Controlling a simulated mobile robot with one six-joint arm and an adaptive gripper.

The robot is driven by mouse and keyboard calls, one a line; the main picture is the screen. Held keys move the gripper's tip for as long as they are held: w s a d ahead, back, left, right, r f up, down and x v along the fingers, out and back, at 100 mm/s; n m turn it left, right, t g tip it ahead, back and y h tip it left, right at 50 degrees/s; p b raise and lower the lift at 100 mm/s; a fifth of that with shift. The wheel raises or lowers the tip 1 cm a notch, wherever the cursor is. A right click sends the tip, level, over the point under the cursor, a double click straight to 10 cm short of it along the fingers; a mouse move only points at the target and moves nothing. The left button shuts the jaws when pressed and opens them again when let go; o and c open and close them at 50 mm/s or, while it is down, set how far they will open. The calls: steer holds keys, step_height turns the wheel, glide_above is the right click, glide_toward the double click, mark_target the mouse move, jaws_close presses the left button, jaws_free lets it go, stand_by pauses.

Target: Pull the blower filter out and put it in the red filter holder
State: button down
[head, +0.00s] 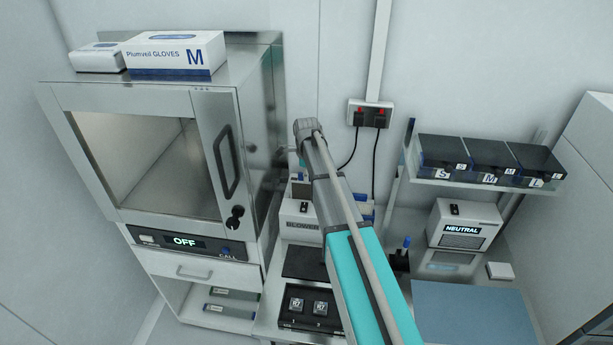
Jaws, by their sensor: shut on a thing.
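The white blower (298,222), labelled BLOWER, stands on the bench behind my arm, which covers its right side. My gripper (298,177) is mostly hidden behind my arm, just above the blower. It is shut on a small dark piece, which appears to be the blower filter (300,188). I cannot tell whether the filter is still partly inside the blower. No red filter holder can be made out.
A steel cabinet (215,95) with a handled door stands left of my arm. A dark tray (300,322) with two blocks lies in front of the blower. On the right are a shelf of boxes (485,158), a NEUTRAL unit (465,225) and a clear blue mat (470,312).

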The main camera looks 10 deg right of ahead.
steer(key=shift+r+p, duration=1.5)
steer(key=shift+r, duration=0.1)
steer(key=shift+d, duration=0.1)
